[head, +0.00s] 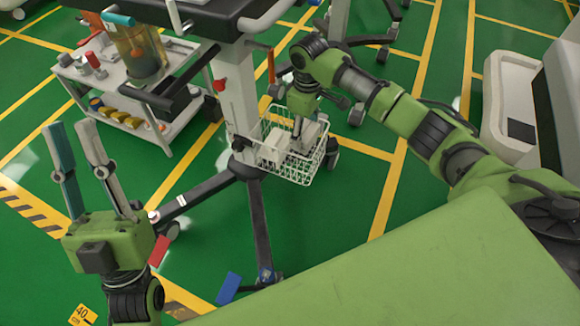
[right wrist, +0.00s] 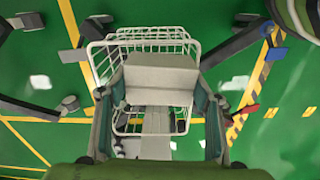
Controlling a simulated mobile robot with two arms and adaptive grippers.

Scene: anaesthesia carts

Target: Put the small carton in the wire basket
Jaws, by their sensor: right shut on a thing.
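The small carton (right wrist: 160,78) is pale and boxy. In the right wrist view it sits between the two fingers of my right gripper (right wrist: 160,100), which is shut on it. The white wire basket (right wrist: 97,62) shows around and behind it; in the head view the basket (head: 292,176) hangs low by the cart column. There my right gripper (head: 298,143) points down at the basket opening. Pale box surfaces (head: 272,149) show beside its fingers; whether the carton touches the basket floor I cannot tell. My left gripper (head: 71,126) is open and empty, fingers upward.
A cart column (head: 238,105) with dark legs (head: 260,215) stands beside the basket. A grey side trolley (head: 150,125) with a jar and bottles is at the left.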

